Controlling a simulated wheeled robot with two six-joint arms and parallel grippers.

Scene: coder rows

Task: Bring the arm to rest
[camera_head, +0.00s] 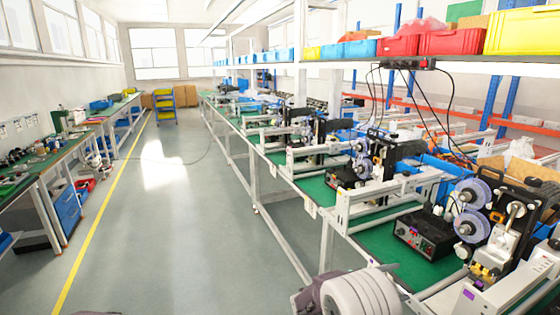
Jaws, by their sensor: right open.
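My right gripper (312,292) shows at the bottom edge, right of the middle, beside my white rounded arm link. It is open, and I see nothing between its fingers. It is in front of the near end of the right-hand workbench, low in the picture. The lower part of the arm is cut off by the frame. My left gripper does not show; only a dark sliver appears at the bottom left edge, and I cannot tell what it is.
A long green-topped workbench (398,262) with coder machines (472,212) runs along the right. Above it, a shelf holds red bins (452,43) and yellow bins (522,32). Another bench stands left, beyond a yellow floor line (98,220). The grey aisle (175,235) between is clear.

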